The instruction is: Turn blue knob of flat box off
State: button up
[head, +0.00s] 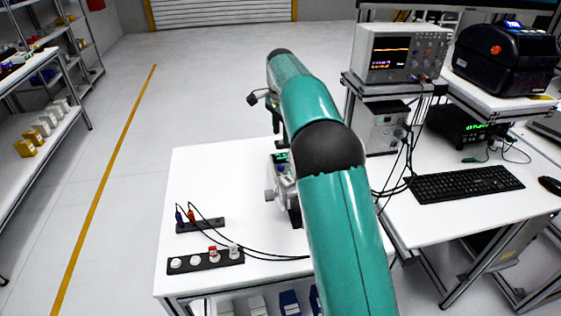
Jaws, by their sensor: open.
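My teal arm rises from the bottom of the head view and reaches over the white table. A dark device with a small green display (280,158) and a bluish spot stands on the table, partly behind my arm. I cannot tell whether that spot is the blue knob. A flat black box (205,261) lies near the table's front left, with several round white knobs or plugs and one red-topped one. No clearly blue knob shows on it.
A black strip (200,225) with a blue and an orange plug lies behind the flat box. Black cables cross the white table (215,165). A second table at right holds an oscilloscope (400,52), a keyboard (465,184) and a printer (505,58). The table's back left is clear.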

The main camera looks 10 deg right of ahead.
aim_at(281, 165)
notch_tip(281, 165, down, 12)
jog(key=shift+f, duration=0.15)
dwell(0.3)
grip_shut()
